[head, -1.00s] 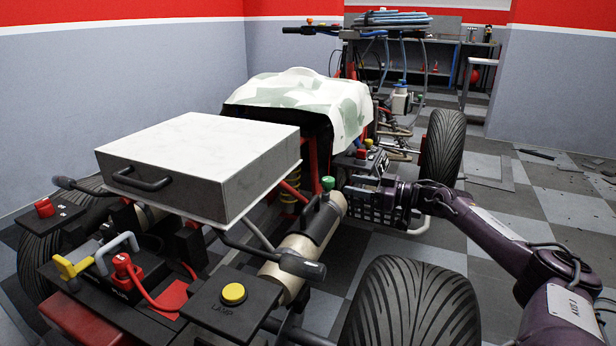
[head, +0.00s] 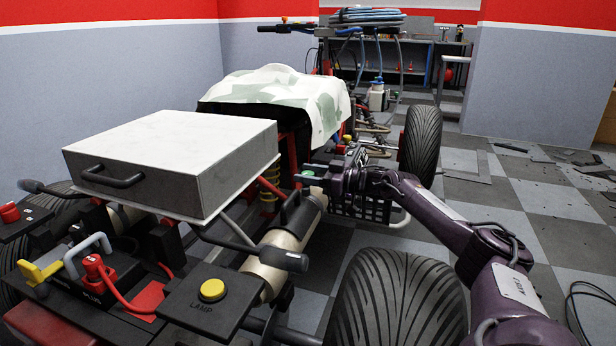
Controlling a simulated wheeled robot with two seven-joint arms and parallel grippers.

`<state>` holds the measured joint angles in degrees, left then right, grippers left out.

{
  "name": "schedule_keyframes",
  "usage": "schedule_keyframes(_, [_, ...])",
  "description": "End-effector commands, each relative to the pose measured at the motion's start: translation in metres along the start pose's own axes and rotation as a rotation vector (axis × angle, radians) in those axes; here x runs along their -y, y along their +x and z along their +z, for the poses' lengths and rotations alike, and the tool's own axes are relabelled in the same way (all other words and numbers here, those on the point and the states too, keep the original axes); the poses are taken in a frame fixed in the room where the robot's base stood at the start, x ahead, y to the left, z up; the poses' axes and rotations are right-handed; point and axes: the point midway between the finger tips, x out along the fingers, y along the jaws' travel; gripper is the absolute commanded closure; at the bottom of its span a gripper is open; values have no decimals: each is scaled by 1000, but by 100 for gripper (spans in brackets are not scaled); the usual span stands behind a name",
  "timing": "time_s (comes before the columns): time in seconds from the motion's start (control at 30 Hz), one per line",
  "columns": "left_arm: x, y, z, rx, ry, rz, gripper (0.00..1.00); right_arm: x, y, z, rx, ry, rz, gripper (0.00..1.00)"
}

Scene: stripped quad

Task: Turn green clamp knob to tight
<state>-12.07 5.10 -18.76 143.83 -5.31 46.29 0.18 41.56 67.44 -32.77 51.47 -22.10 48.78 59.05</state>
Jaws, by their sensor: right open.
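The green clamp knob (head: 307,172) sits at the upper end of the beige and grey exhaust canister (head: 290,228), on the near right side of the quad. Only a small part of it shows. My right gripper (head: 320,173) is open and comes from the right, with its fingertips at the knob. I cannot tell whether they touch it or have it between them. My left gripper is not in view.
A white-topped grey case (head: 170,150) with a black handle sits over the quad's rear. The rear tyre (head: 398,300) stands below my right arm. A yellow lamp button (head: 212,290) is on a black plate in front.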

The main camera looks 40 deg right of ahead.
Motion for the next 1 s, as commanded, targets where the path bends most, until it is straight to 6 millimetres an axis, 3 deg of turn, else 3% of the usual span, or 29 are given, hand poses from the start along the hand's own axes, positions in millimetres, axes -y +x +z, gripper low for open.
schedule_keyframes(0.33, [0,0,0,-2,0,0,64,0,2,0,1,0,1,49])
schedule_keyframes(0.67, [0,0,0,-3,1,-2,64,0,2,0,1,0,0,91])
schedule_keyframes(1.0, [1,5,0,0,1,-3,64,0,2,0,2,1,11,91])
